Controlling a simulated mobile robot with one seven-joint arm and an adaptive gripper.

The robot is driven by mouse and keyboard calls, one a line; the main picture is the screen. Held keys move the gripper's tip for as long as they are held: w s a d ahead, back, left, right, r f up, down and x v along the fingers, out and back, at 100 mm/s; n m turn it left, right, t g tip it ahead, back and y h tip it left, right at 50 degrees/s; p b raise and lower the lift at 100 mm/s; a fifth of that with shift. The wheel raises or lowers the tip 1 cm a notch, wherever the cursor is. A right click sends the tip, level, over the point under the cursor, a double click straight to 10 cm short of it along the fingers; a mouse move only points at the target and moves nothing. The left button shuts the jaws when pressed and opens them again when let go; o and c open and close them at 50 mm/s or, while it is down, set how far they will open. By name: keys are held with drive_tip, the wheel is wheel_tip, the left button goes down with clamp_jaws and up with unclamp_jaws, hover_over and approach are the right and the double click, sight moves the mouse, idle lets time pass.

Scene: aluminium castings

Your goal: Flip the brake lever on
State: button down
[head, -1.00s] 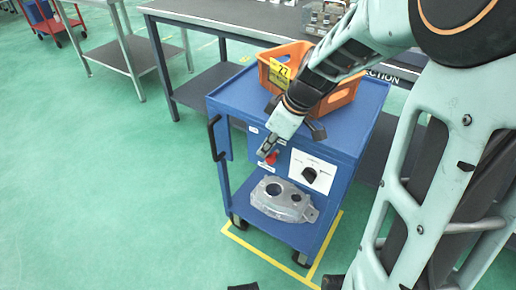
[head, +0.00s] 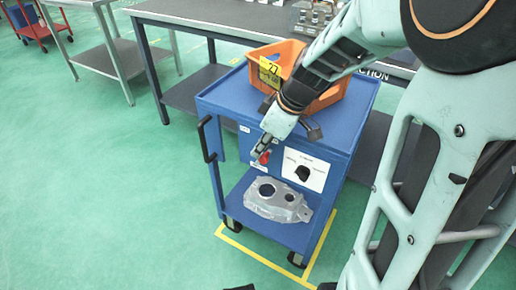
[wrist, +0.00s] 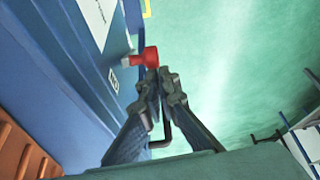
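The brake lever (head: 264,157) is a small red handle on the front panel of the blue cart (head: 228,104), left of a white plate with a black rotary knob (head: 303,173). In the wrist view the red lever (wrist: 147,57) sticks out from the blue panel, just beyond my fingertips. My gripper (head: 259,152) points down in front of the panel, close beside the lever. In the wrist view its two dark fingers (wrist: 160,82) are together with nothing between them. I cannot tell whether the fingertips touch the lever.
An orange crate (head: 325,101) with a yellow tag stands on the cart top. A grey aluminium casting (head: 277,199) lies on the lower shelf. A black handle (head: 206,138) juts from the cart's left side. A dark workbench (head: 205,14) stands behind.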

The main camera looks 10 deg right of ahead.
drive_tip(key=s+d+p+v, duration=0.1)
drive_tip(key=p+v, duration=0.2)
drive_tip(key=v, duration=0.6)
drive_tip(key=shift+s+f+p, duration=0.25)
drive_tip(key=shift+s+p, duration=0.05)
drive_tip(key=shift+p, duration=0.05)
drive_tip(key=shift+r, duration=0.1)
